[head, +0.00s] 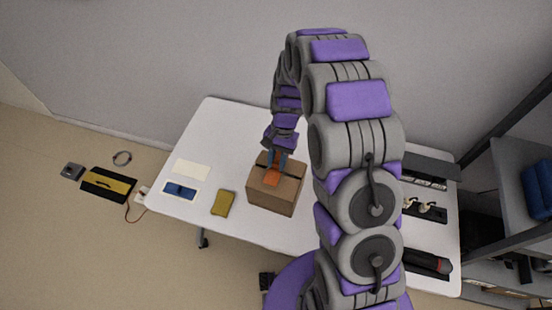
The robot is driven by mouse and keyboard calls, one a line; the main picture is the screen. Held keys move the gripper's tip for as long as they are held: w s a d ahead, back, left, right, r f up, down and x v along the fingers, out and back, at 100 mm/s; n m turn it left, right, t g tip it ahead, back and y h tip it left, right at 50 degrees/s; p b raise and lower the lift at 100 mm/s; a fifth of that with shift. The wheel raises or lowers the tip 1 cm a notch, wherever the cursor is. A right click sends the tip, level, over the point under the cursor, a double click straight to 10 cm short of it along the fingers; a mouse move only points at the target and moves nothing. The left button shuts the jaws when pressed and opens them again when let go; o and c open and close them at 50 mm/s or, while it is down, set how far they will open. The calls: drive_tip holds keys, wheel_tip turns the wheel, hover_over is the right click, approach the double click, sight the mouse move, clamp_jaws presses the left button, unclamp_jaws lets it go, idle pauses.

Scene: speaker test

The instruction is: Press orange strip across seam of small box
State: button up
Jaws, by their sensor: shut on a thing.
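A small brown cardboard box (277,199) stands on the white table (228,125), with a dark seam line running across its top. An orange strip (271,178) is at the box's top, by the seam. My gripper (277,160) reaches down from above and is shut on the orange strip at its far end. The strip appears to lie against the box top, but I cannot tell how firmly it touches. My arm hides part of the table behind and to the right of the box.
A yellow pad (222,203), a blue item (180,190) and a pale sheet (192,169) lie left of the box. Dark tools and a black cylinder (427,262) lie at the right end. A metal shelf (515,210) stands close on the right.

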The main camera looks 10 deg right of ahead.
sight(277, 168)
drive_tip(key=shift+d+f, duration=0.15)
drive_tip(key=shift+f, duration=0.2)
drive_tip(key=shift+f, duration=0.2)
drive_tip(key=shift+f, duration=0.35)
drive_tip(key=shift+f, duration=1.05)
drive_tip(key=o, duration=1.1)
drive_tip(key=shift+r, duration=0.1)
drive_tip(key=shift+r+p, duration=1.4)
drive_tip(key=shift+r, duration=2.6)
